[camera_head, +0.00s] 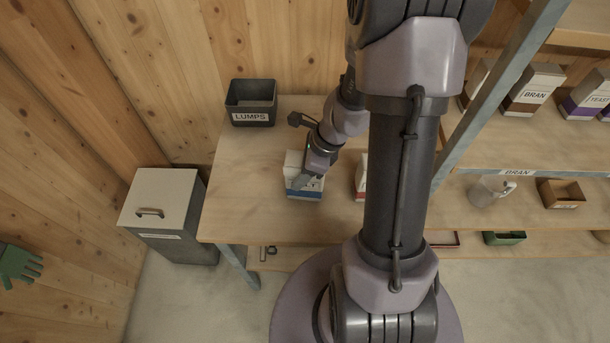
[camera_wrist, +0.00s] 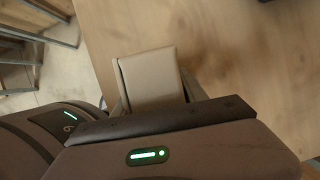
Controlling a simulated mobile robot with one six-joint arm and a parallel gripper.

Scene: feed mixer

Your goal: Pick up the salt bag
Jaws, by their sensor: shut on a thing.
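A white bag with a blue band (camera_head: 304,190) is upright at the worktable (camera_head: 240,190), left of my arm. I take it as the salt bag, but its label is partly covered and I cannot read it. My gripper (camera_head: 306,180) reaches down to it from above and is shut on it. In the wrist view the pale top of the bag (camera_wrist: 150,72) sits between the two fingers of my gripper (camera_wrist: 154,88). I cannot tell whether the bag's base touches the table.
A white bag with red (camera_head: 360,177) stands close right, partly behind my arm. A dark LUMPS bin (camera_head: 250,116) is at the back left. A lidded bin (camera_head: 163,200) stands left of the table. Right shelves hold a BRAN box (camera_head: 533,90), a YEAST box (camera_head: 588,96) and a jug (camera_head: 485,191).

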